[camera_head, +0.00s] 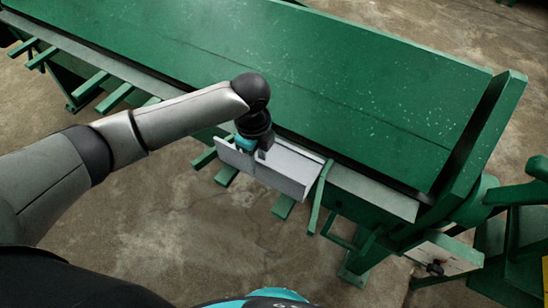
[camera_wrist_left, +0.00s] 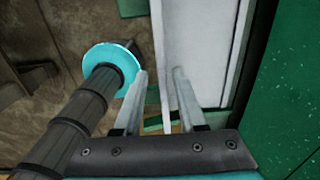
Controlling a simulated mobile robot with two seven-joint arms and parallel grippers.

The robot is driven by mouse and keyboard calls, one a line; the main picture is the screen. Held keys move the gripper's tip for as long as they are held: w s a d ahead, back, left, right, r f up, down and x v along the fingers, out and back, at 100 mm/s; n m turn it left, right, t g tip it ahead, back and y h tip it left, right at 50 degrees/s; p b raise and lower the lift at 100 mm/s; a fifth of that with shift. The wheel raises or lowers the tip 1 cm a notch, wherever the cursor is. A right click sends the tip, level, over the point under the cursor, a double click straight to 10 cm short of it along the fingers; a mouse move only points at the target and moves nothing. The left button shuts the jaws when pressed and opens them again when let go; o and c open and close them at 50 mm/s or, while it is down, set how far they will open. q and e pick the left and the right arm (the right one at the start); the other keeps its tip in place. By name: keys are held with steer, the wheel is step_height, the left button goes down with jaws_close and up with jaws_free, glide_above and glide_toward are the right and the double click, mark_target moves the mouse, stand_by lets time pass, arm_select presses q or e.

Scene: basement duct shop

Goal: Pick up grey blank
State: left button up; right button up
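The grey blank (camera_head: 292,168), a pale folded sheet piece with an upstanding front wall, lies along the front edge of the green machine. In the left wrist view the blank (camera_wrist_left: 200,50) runs away from me, with its wall on the left. My left gripper (camera_head: 252,152) is over the left part of the blank. In the left wrist view my left gripper (camera_wrist_left: 160,85) is open, with one finger on each side of the wall. Whether either finger touches the wall is unclear. My right gripper is not in view.
The large green machine (camera_head: 330,75) has a broad sloping face behind the blank and a raised end (camera_head: 485,130) at the right. Several green support bars (camera_head: 115,97) stick out along its front. Bare concrete floor (camera_head: 190,220) lies in front.

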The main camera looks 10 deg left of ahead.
arm_select(q)
steer(key=shift+c, duration=0.2)
jaws_close()
stand_by(1.1)
